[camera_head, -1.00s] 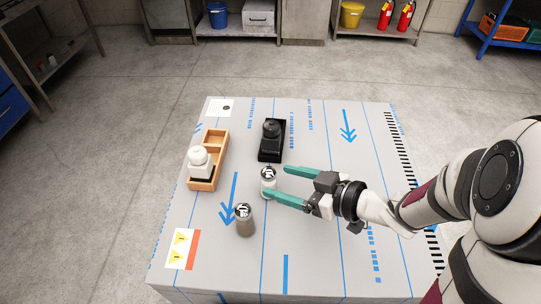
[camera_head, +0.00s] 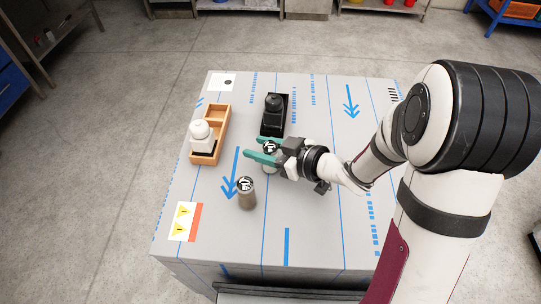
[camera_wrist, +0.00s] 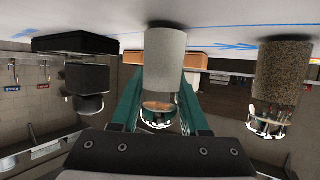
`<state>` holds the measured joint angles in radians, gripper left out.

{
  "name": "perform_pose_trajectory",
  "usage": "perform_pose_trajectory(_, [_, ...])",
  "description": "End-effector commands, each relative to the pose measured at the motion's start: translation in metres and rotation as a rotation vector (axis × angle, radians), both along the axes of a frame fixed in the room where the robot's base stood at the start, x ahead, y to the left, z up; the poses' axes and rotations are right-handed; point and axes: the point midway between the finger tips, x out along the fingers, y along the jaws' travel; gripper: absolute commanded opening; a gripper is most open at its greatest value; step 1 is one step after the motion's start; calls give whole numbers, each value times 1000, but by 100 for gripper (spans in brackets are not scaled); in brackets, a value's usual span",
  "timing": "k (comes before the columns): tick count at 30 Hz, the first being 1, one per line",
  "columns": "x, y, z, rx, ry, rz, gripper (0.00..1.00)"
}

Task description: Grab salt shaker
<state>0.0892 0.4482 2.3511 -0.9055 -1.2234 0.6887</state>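The salt shaker (camera_head: 270,166), a small cylinder with a shiny cap, stands upright on the grey table. In the wrist view its pale-filled body (camera_wrist: 165,60) is between the two teal fingers, cap pointing down in that picture. My gripper (camera_head: 252,149) has its fingers on both sides of it, with the tips reaching past it. The gap is about the shaker's width, so the gripper looks shut on it. The fingers partly cover it in the head view. A similar shaker with brown speckled contents (camera_head: 247,196) stands nearer the front; it also shows in the wrist view (camera_wrist: 281,70).
A black grinder (camera_head: 273,103) on a black tray stands just behind the salt shaker. Warning labels (camera_head: 183,221) lie front left. The table's right side is clear under my arm.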

Motion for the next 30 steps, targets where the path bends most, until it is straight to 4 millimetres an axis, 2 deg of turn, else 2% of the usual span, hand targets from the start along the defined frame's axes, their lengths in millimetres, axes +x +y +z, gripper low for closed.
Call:
perform_pose_trajectory(1, [0, 0, 0, 0, 0, 0, 19])
perform_pose_trajectory(4, [0, 0, 0, 0, 0, 0, 1])
perform_pose_trajectory(16, [0, 0, 5, 0, -1, 0, 0])
perform_pose_trajectory(20, [0, 0, 21, 0, -6, 0, 0])
perform_pose_trajectory(23, [1, 0, 41, -1, -9, 0, 0])
perform_pose_trajectory(30, [-8, -55, 73, -1, -5, -7, 0])
